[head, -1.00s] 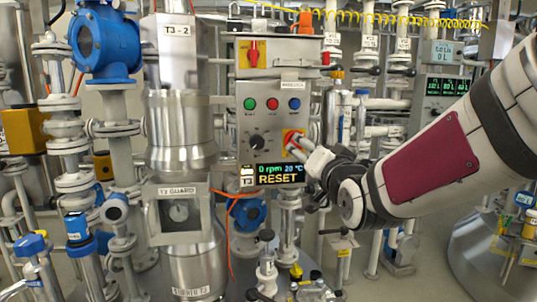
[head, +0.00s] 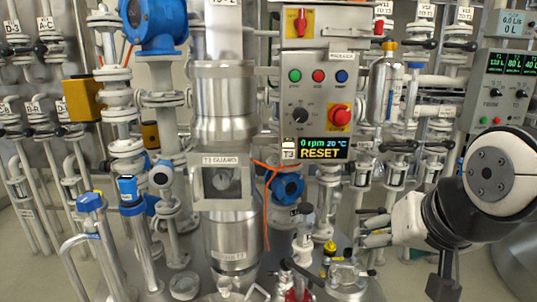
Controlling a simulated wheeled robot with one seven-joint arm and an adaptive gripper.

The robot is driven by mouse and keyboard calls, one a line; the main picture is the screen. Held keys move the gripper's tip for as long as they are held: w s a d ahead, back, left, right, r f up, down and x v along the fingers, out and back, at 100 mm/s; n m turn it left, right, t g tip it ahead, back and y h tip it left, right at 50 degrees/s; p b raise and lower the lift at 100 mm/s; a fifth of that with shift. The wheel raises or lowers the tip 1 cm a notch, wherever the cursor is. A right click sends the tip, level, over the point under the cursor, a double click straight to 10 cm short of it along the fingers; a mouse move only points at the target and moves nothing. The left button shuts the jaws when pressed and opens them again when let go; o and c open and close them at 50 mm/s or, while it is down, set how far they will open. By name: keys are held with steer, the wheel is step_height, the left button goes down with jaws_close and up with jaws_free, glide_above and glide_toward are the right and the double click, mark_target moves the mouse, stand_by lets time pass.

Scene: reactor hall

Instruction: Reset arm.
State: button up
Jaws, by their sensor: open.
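My gripper (head: 372,231) is at the lower right in the head view, open, with its fingers pointing left and nothing visible between them. It is below and to the right of the grey control box (head: 304,88) and apart from it. The box carries a red emergency button on a yellow plate (head: 340,117), a black knob (head: 299,115), and green, red and blue buttons. Its display (head: 317,149) reads "0 rpm 20 °C" and "RESET". A red switch on a yellow plate (head: 300,21) sits higher on the box.
The steel reactor column (head: 222,100) with its T3 guard (head: 222,182) stands left of the box. Valves and glass-like fittings (head: 340,272) stand below my gripper's left side. Pipes and a steel cylinder (head: 381,92) are behind. A second panel (head: 500,90) is at the right.

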steer(key=s+f+n+g, duration=0.3)
steer(key=s+g, duration=0.4)
steer(key=s, duration=1.4)
step_height(320, 180, up, 24)
steer(key=t+p, duration=0.3)
steer(key=p, duration=1.9)
steer(key=shift+w+d+t+p, duration=0.2)
steer(key=shift+w+t+p, duration=0.1)
steer(key=shift+t, duration=0.1)
